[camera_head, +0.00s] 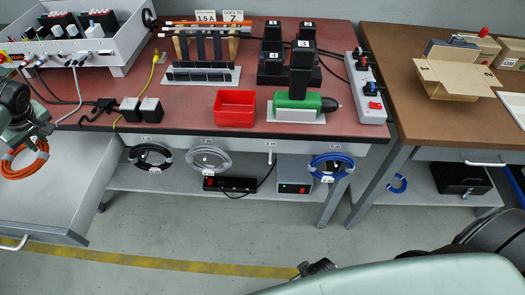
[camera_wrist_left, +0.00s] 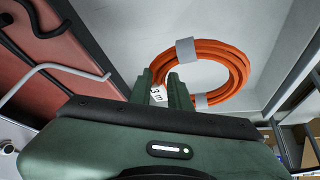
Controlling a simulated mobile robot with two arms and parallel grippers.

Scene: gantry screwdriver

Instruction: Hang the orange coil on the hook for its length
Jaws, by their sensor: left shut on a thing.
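The orange coil (camera_head: 24,160) is at the far left in the head view, above the grey open drawer. It shows as a large ring in the left wrist view (camera_wrist_left: 232,60), with grey bands and a white tag (camera_wrist_left: 158,92) that appears to read 3 m. My left gripper (camera_head: 36,133) is shut on the coil, its fingers (camera_wrist_left: 164,84) close to the tag. An empty hook (camera_head: 271,157) is on the bench's front edge, between the grey and blue coils. A dark part low in the head view may be my right gripper (camera_head: 318,268); its jaws are unclear.
A black coil (camera_head: 150,157), a grey coil (camera_head: 208,161) and a blue coil (camera_head: 331,167) hang along the bench front. The open drawer (camera_head: 50,200) juts out at left.

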